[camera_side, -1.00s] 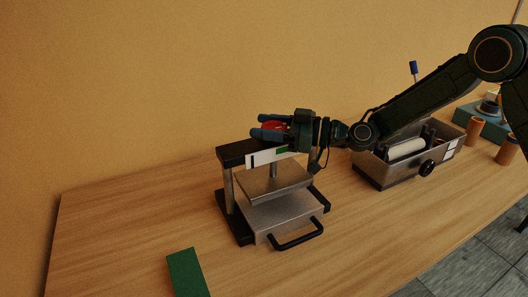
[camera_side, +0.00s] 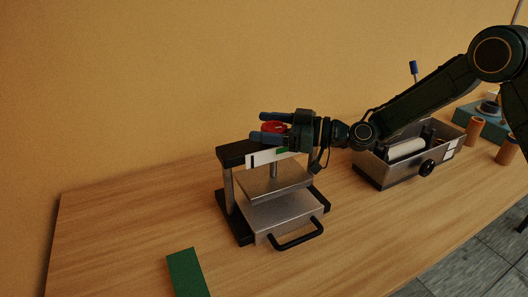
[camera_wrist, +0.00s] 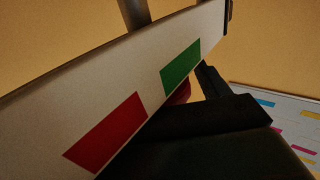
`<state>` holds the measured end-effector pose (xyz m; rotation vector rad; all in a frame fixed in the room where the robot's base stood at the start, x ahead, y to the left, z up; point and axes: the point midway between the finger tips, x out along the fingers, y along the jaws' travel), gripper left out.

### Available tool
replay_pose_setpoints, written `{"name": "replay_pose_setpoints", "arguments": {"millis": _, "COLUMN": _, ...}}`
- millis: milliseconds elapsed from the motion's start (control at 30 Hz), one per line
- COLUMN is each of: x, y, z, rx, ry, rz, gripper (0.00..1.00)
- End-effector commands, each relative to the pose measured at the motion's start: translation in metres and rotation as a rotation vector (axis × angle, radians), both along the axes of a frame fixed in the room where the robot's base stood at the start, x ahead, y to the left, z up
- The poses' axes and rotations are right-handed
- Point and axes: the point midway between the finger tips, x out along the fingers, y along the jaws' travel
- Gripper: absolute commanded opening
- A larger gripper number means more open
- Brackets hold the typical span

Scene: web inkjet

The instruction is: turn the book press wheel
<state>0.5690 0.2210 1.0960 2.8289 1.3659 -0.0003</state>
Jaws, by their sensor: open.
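The book press (camera_side: 229,188) stands on the wooden table, with a dark top beam, metal posts, a grey pressing plate (camera_side: 272,180) and a drawer-like base with a black handle. Its red wheel (camera_side: 273,127) sits above the beam, partly hidden by my gripper. My gripper (camera_side: 260,126) is open, with its blue-tipped fingers on either side of the wheel; contact cannot be told.
A metal tray machine with a white roller (camera_side: 405,149) stands to the right, under my arm. Brown cylinders (camera_side: 474,131) are farther right. A green block (camera_side: 187,272) lies at the front left. The left table area is clear.

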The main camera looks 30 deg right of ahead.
Motion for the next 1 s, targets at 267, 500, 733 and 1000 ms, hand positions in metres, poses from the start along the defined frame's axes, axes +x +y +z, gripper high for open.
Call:
{"name": "replay_pose_setpoints", "arguments": {"millis": 267, "x": -0.012, "y": -0.016, "z": 0.000, "rx": 0.000, "ry": 0.002, "rz": -0.002, "gripper": 0.74}}
{"name": "replay_pose_setpoints", "arguments": {"millis": 500, "x": -0.034, "y": -0.044, "z": 0.000, "rx": 0.000, "ry": 0.002, "rz": -0.004, "gripper": 0.74}}
{"name": "replay_pose_setpoints", "arguments": {"millis": 733, "x": -0.058, "y": -0.076, "z": 0.000, "rx": 0.000, "ry": 0.003, "rz": -0.004, "gripper": 0.74}}
{"name": "replay_pose_setpoints", "arguments": {"millis": 1000, "x": -0.078, "y": -0.100, "z": 0.000, "rx": -0.001, "ry": 0.002, "rz": -0.003, "gripper": 0.74}}
